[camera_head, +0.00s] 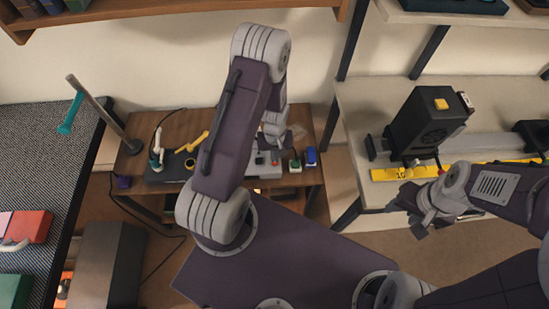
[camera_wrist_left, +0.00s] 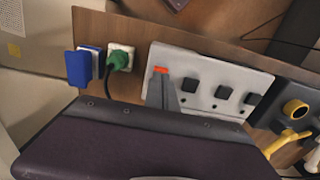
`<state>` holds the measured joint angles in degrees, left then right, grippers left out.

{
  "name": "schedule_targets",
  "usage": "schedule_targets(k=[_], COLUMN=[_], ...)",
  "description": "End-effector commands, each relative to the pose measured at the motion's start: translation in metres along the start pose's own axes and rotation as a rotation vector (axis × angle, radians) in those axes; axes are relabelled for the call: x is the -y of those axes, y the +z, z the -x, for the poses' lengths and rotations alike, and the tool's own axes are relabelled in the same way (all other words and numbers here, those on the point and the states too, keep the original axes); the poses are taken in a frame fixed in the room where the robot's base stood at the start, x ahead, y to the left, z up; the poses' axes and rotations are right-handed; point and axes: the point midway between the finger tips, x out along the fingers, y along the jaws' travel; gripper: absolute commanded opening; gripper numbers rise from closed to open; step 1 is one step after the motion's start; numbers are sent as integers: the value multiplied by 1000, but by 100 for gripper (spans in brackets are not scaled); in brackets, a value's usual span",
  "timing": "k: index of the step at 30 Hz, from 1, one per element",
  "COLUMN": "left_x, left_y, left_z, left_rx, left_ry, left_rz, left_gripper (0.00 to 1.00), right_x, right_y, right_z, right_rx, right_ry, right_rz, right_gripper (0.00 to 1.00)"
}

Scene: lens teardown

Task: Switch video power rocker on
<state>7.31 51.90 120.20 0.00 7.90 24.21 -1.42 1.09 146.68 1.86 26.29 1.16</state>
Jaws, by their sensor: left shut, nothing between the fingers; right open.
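A pale switch panel (camera_wrist_left: 205,70) with several dark rocker switches (camera_wrist_left: 221,92) lies on the brown table in the left wrist view. A small orange-red part (camera_wrist_left: 161,69) shows at its left end. My left gripper (camera_wrist_left: 161,90) is shut and empty, with its grey fingertips at that end, just below the orange-red part. I cannot tell whether they touch a rocker, and no label is readable. In the head view my left arm hides most of the panel, and my left gripper (camera_head: 274,132) is over it. My right gripper (camera_head: 428,205) is open and empty, beside the right-hand bench.
A green plug (camera_wrist_left: 119,60) and a blue plug (camera_wrist_left: 80,68) stand left of the panel. A black unit with a yellow ring (camera_wrist_left: 295,109) is right of it. A black box (camera_head: 425,122) and yellow ruler (camera_head: 392,174) are on the right-hand bench (camera_head: 365,105).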

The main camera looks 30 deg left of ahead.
Motion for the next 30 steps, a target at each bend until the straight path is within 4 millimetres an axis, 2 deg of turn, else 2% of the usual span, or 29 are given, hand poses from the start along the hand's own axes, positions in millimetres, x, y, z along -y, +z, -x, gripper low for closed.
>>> schedule_targets(k=[30], left_x=[0], left_y=[0], left_z=[-9], left_rx=[0], left_ry=[0], left_rz=[0], left_gripper=[0], right_x=[0], right_y=[1], right_z=[-6], right_rx=[0], right_ry=[0], right_rz=[0], right_gripper=[50])
